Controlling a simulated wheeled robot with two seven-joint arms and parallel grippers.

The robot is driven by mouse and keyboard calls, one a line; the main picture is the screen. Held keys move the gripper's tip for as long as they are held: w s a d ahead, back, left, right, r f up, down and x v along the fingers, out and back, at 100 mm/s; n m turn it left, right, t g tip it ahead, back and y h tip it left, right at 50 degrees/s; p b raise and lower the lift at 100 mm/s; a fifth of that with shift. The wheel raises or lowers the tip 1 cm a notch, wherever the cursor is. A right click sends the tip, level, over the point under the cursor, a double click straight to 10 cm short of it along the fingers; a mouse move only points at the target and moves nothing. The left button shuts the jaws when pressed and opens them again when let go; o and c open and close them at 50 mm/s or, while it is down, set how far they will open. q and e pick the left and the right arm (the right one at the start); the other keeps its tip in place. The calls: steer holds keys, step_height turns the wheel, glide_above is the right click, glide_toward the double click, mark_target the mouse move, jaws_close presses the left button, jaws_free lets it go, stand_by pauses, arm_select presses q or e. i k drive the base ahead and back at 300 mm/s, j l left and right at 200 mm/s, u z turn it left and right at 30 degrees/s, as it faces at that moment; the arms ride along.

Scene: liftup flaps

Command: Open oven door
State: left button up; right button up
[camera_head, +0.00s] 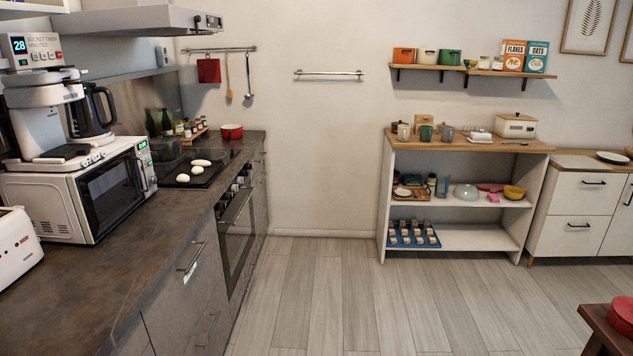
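The oven (239,221) is built into the grey counter run on the left, below the hob. Its dark glass front is seen at a steep angle and looks shut. A bar handle (238,205) runs along the top of the door, with control knobs (241,179) above it. Neither of my grippers shows in the head view, and no part of my arms can be made out.
The counter (100,275) runs along the left, with drawers (187,285) on the near side of the oven. A microwave (107,190) stands on it. The wood floor (330,300) before the oven is clear. A shelf unit (383,195) stands at the back right.

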mark_target(235, 241)
steer(key=i, duration=3.25)
steer(key=u, duration=0.2)
